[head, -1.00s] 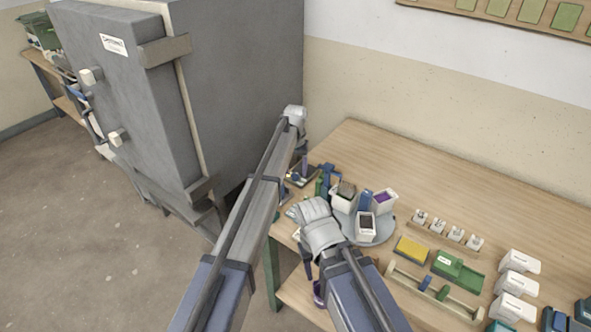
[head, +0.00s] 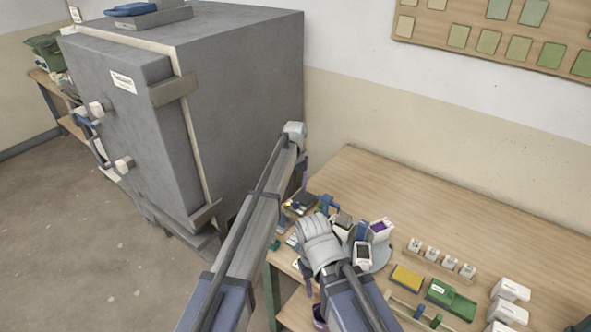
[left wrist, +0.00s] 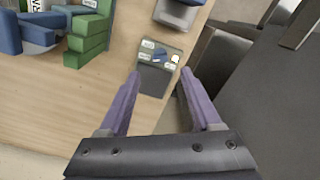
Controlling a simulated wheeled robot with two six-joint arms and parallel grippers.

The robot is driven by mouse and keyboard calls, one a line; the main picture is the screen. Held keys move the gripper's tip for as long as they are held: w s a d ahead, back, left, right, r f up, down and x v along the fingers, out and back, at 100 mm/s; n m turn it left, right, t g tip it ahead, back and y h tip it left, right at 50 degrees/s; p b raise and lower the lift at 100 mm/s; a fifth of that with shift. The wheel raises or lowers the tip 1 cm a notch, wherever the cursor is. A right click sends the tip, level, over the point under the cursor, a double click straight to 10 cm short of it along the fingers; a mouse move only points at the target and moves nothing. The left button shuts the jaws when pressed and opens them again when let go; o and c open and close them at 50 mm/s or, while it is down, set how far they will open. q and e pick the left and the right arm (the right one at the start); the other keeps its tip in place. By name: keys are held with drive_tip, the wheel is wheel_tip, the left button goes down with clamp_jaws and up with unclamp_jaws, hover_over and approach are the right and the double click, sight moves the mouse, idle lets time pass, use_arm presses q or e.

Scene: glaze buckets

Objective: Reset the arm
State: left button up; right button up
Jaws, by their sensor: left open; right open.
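My left arm reaches in from the left in the head view, and its gripper (head: 302,172) is beside the kiln's right side, near the table's back left corner. In the left wrist view its purple fingers (left wrist: 160,72) are apart with nothing between them. A small dark panel with labels (left wrist: 154,80) lies on the table beyond the fingertips. My right gripper (head: 307,275) is lower, by the table's left edge in front of the buckets. Its fingers are mostly hidden by my wrist, and I see nothing held.
A big grey kiln (head: 235,100) stands left of the wooden table (head: 400,190). White buckets (head: 362,254) crowd a round grey turntable (head: 381,262). A yellow sponge (head: 407,277), a green box (head: 451,298) and white containers (head: 510,290) are to the right. The table's back is clear.

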use_arm(q)
drive_tip(key=s+a, duration=0.3)
drive_tip(key=s, duration=1.6)
drive_tip(key=s+a+m+y, duration=0.1)
drive_tip(key=s+a, duration=0.2)
drive_tip(key=s, duration=1.7)
drive_tip(key=shift+s+m, duration=0.15)
drive_tip(key=shift+m, duration=0.15)
drive_tip(key=shift+r, duration=0.1)
drive_tip(key=shift+c, duration=0.2)
